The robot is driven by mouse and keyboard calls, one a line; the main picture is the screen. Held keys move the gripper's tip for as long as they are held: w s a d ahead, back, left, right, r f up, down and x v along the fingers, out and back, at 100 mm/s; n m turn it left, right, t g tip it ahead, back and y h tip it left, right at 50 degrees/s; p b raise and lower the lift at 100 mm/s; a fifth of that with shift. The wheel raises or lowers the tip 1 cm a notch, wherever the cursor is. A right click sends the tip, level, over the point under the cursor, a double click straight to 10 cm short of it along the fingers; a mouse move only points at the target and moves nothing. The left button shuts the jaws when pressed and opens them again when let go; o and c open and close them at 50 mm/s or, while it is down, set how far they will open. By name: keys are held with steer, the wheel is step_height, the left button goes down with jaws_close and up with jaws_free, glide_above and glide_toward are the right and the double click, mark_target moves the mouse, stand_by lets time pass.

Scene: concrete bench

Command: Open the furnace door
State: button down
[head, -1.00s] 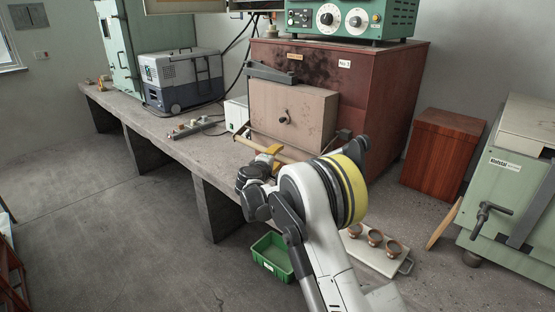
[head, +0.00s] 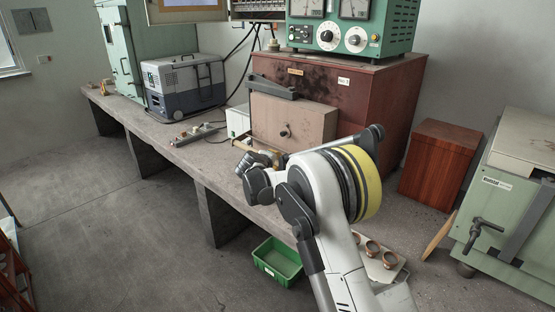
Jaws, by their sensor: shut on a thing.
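The furnace (head: 385,110) is a large red-brown box on the bench. Its door (head: 288,118) is a tan, stained panel on the front, with a small round knob in the middle; it looks shut. A tan bar handle (head: 262,143) runs low along the front of the door. My gripper (head: 274,157) is at this bar, low in front of the door, and appears shut on it. My own wrist and the arm with its yellow ring hide most of the fingers and the right end of the bar.
A green control box (head: 350,35) stands on the furnace. A grey cool box (head: 184,84) and small tools (head: 197,134) lie to the left on the bench (head: 215,160). A green tray (head: 277,262) and a board with cups (head: 380,262) are on the floor.

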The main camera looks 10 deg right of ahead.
step_height(320, 180, up, 2)
steer(key=shift+a+r+p, duration=0.1)
steer(key=shift+p, duration=0.35)
steer(key=shift+a, duration=0.45)
steer(key=a+m+g+h+p, duration=0.1)
steer(key=a+m+p, duration=0.1)
steer(key=a, duration=1.1)
steer(key=shift+w+m+g+h, duration=0.3)
steer(key=shift+w+g+h, duration=0.1)
